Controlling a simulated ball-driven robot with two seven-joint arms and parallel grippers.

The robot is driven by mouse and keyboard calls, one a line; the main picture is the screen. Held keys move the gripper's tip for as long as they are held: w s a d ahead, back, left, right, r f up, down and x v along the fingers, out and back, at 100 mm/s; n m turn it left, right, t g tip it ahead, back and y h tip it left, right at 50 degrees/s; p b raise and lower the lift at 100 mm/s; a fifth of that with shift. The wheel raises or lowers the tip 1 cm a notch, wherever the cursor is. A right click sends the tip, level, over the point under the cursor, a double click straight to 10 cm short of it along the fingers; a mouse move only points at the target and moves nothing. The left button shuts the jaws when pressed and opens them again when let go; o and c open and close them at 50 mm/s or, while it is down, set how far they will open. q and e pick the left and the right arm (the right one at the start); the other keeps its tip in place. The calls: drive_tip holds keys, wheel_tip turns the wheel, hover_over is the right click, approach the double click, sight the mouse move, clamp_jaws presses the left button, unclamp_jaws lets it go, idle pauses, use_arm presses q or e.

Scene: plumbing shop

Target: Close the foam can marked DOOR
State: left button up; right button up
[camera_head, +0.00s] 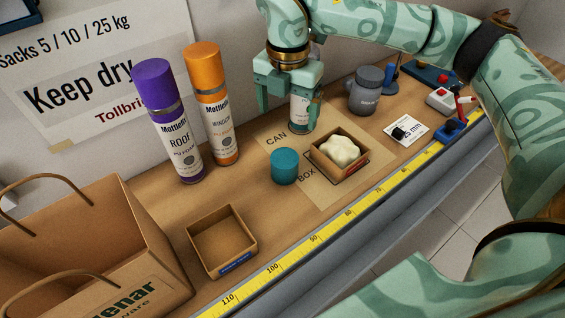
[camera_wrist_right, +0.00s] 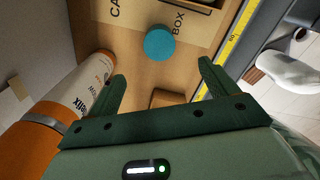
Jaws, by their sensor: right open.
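A can (camera_head: 301,115) with a pale label stands on the mat by the word CAN. Its top is hidden by my right gripper, and I cannot read its label. A loose teal cap (camera_head: 285,166) sits on the wood at the mat's left edge; it also shows in the right wrist view (camera_wrist_right: 159,42). My right gripper (camera_head: 288,108) points down, open, in front of the can's upper part in the head view. In the wrist view nothing lies between its fingers (camera_wrist_right: 162,80). My left gripper is not in view.
The purple ROOF can (camera_head: 170,125) and orange WINDOW can (camera_head: 211,105) stand at the left. A box with white foam (camera_head: 340,151) sits on the mat (camera_head: 322,192). An empty carton (camera_head: 222,242), paper bag (camera_head: 90,250), grey jar (camera_head: 366,92) and yellow tape (camera_head: 320,235) lie around.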

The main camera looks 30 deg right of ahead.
sight(284, 158)
wheel_tip(284, 158, down, 11)
drive_tip(key=b, duration=0.2)
drive_tip(key=shift+a+f+b, duration=0.1)
drive_tip(key=shift+b, duration=0.25)
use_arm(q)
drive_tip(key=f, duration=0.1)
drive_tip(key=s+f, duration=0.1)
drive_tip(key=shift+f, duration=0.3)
use_arm(e)
drive_tip(key=f, duration=0.1)
drive_tip(key=f+b, duration=0.1)
drive_tip(key=f, duration=0.1)
drive_tip(key=f+b, duration=0.1)
drive_tip(key=f, duration=0.1)
drive_tip(key=shift+s+a+f, duration=0.1)
drive_tip(key=shift+a+f, duration=0.05)
drive_tip(key=shift+a, duration=0.15)
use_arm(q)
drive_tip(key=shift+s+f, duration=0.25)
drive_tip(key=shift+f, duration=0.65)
use_arm(e)
drive_tip(key=c, duration=1.1)
